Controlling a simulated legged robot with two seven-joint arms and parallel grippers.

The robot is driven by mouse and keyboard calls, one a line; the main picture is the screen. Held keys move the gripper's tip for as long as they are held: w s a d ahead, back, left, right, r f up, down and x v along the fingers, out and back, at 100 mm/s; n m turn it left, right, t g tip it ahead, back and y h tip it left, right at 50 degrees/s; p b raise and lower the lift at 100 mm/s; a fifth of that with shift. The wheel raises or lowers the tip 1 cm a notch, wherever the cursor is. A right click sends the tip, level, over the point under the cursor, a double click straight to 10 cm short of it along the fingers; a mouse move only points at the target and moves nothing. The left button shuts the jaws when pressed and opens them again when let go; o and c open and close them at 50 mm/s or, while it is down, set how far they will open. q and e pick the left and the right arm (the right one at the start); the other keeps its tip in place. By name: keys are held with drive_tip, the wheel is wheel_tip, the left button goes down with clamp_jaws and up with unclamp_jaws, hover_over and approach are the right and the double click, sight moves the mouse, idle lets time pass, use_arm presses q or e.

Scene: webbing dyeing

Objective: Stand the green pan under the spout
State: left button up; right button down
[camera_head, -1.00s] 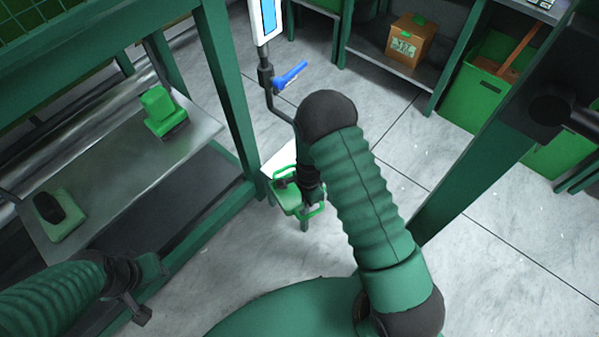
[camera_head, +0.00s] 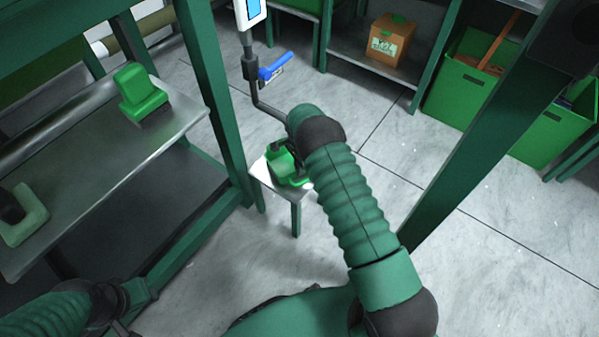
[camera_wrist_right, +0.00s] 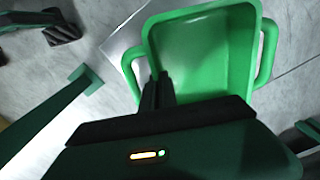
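The green pan (camera_head: 279,164) is at the small white-topped stand (camera_head: 264,178), below the dark spout pipe (camera_head: 256,100) with its blue lever (camera_head: 275,67). My arm hides the pipe's end and part of the pan. In the right wrist view the empty pan (camera_wrist_right: 205,50) shows its inside and two side handles. My right gripper's fingers (camera_wrist_right: 156,88) are together on the pan's near wall, left of its middle. I cannot tell whether the pan's base touches the stand. My left gripper (camera_head: 118,308) is low at the left, apart from everything, its fingers unclear.
A metal shelf (camera_head: 90,180) at the left holds a green-handled block (camera_head: 140,92) and another green item (camera_head: 22,222). A green post (camera_head: 212,90) stands close left of the stand. A cardboard box (camera_head: 390,42) and green bins (camera_head: 465,85) are at the back.

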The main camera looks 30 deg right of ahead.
drive_tip(key=shift+w+f, duration=0.1)
drive_tip(key=c, duration=2.1)
unclamp_jaws()
drive_tip(key=shift+d+f, duration=0.1)
drive_tip(key=shift+d, duration=0.2)
drive_tip(key=o, duration=0.4)
use_arm(q)
drive_tip(key=shift+d, duration=0.25)
use_arm(e)
drive_tip(key=shift+a, duration=0.1)
